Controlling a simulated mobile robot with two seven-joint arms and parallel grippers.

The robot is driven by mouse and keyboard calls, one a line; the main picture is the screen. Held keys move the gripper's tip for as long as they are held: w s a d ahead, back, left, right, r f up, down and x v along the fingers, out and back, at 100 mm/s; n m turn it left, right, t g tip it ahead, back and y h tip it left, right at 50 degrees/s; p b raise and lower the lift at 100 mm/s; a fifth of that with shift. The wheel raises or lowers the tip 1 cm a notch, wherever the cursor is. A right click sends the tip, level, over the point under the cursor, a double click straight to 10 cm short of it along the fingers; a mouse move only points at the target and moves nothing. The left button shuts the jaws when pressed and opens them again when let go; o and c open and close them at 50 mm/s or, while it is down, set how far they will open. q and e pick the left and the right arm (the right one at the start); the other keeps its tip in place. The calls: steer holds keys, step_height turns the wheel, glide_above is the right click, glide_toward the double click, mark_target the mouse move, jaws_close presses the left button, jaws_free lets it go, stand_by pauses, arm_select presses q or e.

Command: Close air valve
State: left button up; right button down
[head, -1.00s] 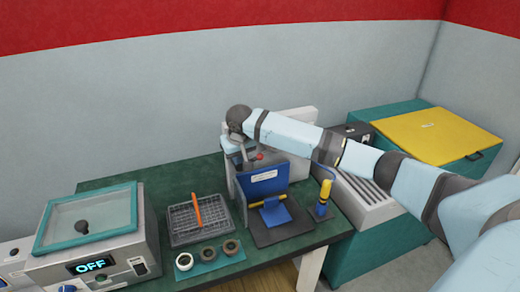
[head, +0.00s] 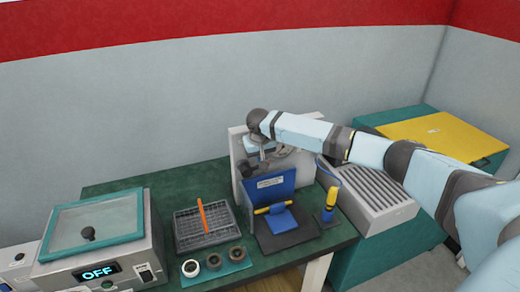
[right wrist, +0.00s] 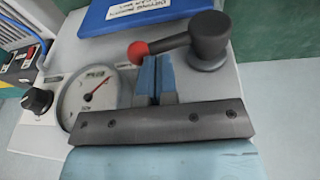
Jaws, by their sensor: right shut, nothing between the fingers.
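The air valve appears to be the black lever (right wrist: 172,44) with a red ball end (right wrist: 138,52) and a round black hub (right wrist: 208,38) on a pale housing. The lever points left from its hub in the right wrist view. My right gripper (right wrist: 157,72) is shut and empty, its blue fingertips at the lever just right of the red ball. I cannot tell whether they touch it. In the head view the right gripper (head: 263,153) is over the grey machine (head: 238,150), behind the blue panel, and the red ball is hidden. My left gripper is not in view.
A pressure gauge (right wrist: 90,97) and a black knob (right wrist: 38,100) are beside the lever. The blue panel (head: 268,186) stands in front. A wire tray (head: 205,228), several rings, a yellow-handled tool (head: 329,206) and a chamber reading OFF (head: 98,270) are around it.

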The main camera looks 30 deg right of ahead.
steer(key=shift+f, duration=0.2)
steer(key=shift+s+d+f+y+p, duration=0.1)
steer(key=shift+d+f+y+p, duration=0.25)
steer(key=shift+y+p, duration=0.55)
steer(key=shift+s+f+y, duration=0.1)
steer(key=shift+f+y, duration=0.05)
steer(key=shift+y, duration=0.15)
steer(key=shift+t, duration=0.3)
steer(key=shift+f, duration=0.15)
steer(key=shift+d+f+y, duration=0.2)
steer(key=shift+d+y, duration=0.1)
steer(key=shift+d, duration=0.15)
steer(key=shift+a+r, duration=0.1)
steer(key=shift+r, duration=0.1)
